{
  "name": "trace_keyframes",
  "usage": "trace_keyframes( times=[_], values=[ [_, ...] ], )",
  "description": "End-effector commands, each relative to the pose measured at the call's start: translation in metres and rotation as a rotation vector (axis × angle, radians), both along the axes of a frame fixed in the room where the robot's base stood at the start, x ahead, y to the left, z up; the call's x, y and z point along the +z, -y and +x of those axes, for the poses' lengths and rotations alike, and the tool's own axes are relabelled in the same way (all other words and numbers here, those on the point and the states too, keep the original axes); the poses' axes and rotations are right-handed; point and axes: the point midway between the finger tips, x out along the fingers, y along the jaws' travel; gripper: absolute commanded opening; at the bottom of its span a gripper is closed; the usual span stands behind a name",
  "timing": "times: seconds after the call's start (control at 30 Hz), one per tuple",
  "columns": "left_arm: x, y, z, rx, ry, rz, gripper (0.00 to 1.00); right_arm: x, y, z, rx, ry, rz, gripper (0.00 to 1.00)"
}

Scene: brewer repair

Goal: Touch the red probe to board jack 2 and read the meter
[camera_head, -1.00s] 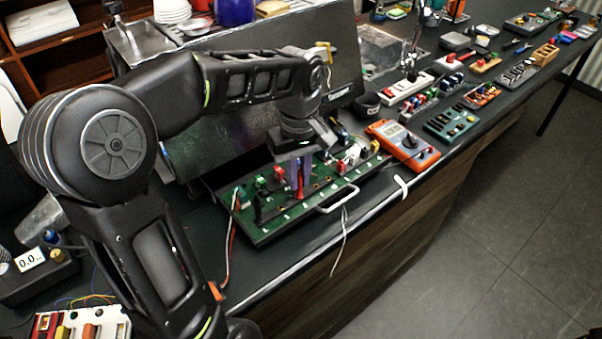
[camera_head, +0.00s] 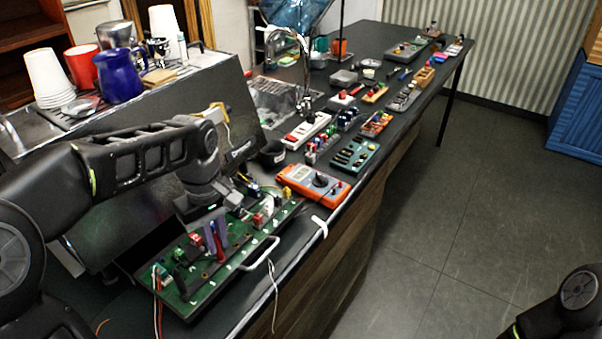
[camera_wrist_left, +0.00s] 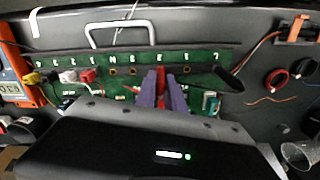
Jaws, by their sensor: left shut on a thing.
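The green board (camera_head: 200,297) lies on the bench, with a metal handle along its front edge; it also shows in the wrist view (camera_wrist_left: 100,62). My left gripper (camera_head: 214,241) is over the board. Its purple fingers (camera_wrist_left: 160,90) are shut on the red probe (camera_wrist_left: 160,73), mostly hidden between them. I cannot tell whether the tip touches a jack. Small gold-coloured jacks (camera_wrist_left: 132,71) sit in a row beside the fingers; their numbers are hard to read. An orange multimeter (camera_head: 313,183) lies right of the board; its reading is illegible. My right gripper is out of view.
Red and white plugs (camera_wrist_left: 78,76) stand on the board near the fingers. A dark panel rises behind it. A black cup (camera_head: 272,155) and several small part trays (camera_head: 352,158) stand further along the bench. A white cable hangs over the front edge.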

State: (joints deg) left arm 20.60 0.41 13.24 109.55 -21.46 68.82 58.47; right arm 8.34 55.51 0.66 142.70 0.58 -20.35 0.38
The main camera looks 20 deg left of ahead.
Motion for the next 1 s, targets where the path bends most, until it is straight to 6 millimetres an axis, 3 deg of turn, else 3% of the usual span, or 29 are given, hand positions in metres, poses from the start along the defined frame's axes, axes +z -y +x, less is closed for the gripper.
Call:
trace_keyframes(
  times=[0.27, 1.0],
  values=[
    [0.006, 0.0, 0.0, 0.0, 0.001, 0.0, 0.0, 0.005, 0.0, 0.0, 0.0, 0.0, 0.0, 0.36],
    [0.05, 0.0, 0.0, 0.0, 0.0, 0.0, 0.0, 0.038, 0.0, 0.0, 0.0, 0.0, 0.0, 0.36]
  ],
)
